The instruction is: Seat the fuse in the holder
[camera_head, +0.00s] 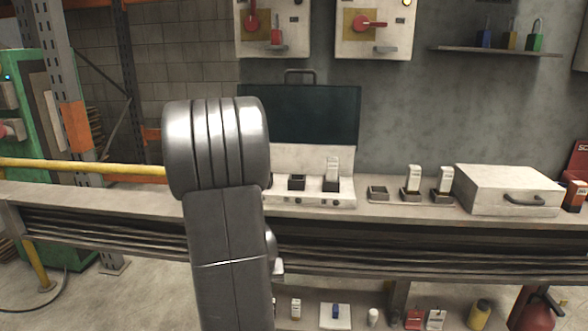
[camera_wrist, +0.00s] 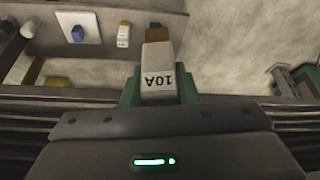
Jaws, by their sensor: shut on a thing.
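In the wrist view my gripper (camera_wrist: 158,92) is shut on a pale fuse (camera_wrist: 158,72) marked 10A, which reads upside down. The green fingers press its two sides. In the head view my arm hides the gripper. On the bench a white test unit with an open dark lid (camera_head: 312,115) carries a dark holder (camera_head: 297,183) that looks empty and another socket with a white fuse (camera_head: 332,170) upright in it. To its right are a low dark holder (camera_head: 378,194), seemingly empty, and two dark holders with upright white fuses (camera_head: 413,178) (camera_head: 443,180).
A white case (camera_head: 508,189) stands right of the holders. The bench (camera_head: 430,222) front edge is clear there. Below, a lower shelf holds a white plate (camera_head: 325,320) with a blue block, a white fuse-like piece (camera_head: 296,308) and several small items. Wall boxes (camera_head: 373,28) hang above.

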